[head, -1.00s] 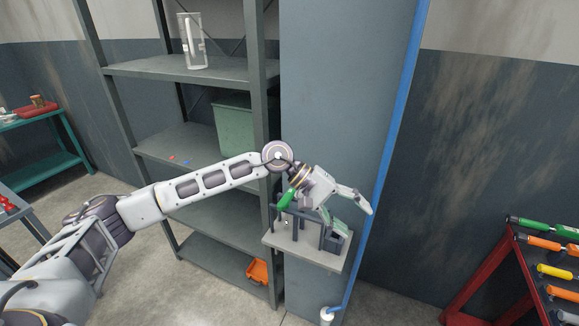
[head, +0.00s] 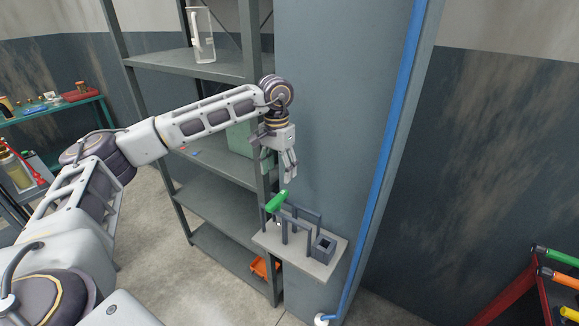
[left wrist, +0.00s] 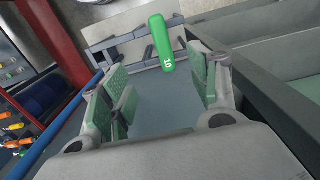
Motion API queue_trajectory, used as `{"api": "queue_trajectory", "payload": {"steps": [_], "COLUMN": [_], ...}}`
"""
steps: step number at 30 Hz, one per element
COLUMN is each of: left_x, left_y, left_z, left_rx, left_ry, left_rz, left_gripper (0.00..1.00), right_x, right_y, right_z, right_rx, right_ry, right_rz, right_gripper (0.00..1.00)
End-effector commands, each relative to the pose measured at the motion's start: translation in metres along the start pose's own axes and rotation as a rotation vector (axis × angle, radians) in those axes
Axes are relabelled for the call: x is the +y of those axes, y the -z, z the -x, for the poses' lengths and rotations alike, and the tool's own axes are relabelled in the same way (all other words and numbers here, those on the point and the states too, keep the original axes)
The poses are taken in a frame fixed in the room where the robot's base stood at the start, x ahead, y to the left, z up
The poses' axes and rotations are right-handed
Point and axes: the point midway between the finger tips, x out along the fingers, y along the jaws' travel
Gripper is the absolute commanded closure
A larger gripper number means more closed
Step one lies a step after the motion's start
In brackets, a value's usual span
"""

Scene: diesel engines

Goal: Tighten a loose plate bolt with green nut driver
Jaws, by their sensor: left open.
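The green nut driver (head: 276,202) sits tilted in a dark rack on a small grey wall shelf (head: 328,266). In the left wrist view its green handle (left wrist: 161,43) with a white "10" lies beyond and between the open fingers. My left gripper (head: 290,172) is open and empty, pointing down just above the handle and apart from it. Its green finger pads show in the left wrist view (left wrist: 163,92). The driver's lower end is mostly hidden by the rack. The plate and its bolt are not in view, nor is my right gripper.
A tall grey shelving unit (head: 190,58) stands left of the wall panel, with a green bin (head: 238,138) and an orange bin (head: 262,267). A blue pipe (head: 392,150) runs right of the small shelf. A red rack with coloured handles (head: 545,295) is at the lower right.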

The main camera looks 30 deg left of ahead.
Motion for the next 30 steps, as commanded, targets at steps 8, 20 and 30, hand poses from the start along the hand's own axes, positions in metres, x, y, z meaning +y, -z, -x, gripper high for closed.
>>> {"api": "queue_trajectory", "payload": {"steps": [8, 20, 30], "left_x": [-0.005, -0.004, -0.005], "left_y": [-0.001, -0.001, -0.001], "left_z": [0.001, -0.004, -0.023], "left_rx": [-0.004, -0.004, -0.003], "left_ry": [0.012, 0.011, 0.010], "left_rz": [-0.001, -0.001, 0.000], "left_gripper": [0.39, 0.39, 0.39], "right_x": [-0.011, -0.021, -0.009], "right_y": [-0.002, -0.003, -0.005], "right_z": [0.000, -0.003, -0.013], "right_rx": [-0.002, -0.004, -0.004], "right_ry": [0.011, 0.021, 0.009], "right_rz": [-0.004, -0.002, -0.004], "right_gripper": [0.42, 0.42, 0.42]}}
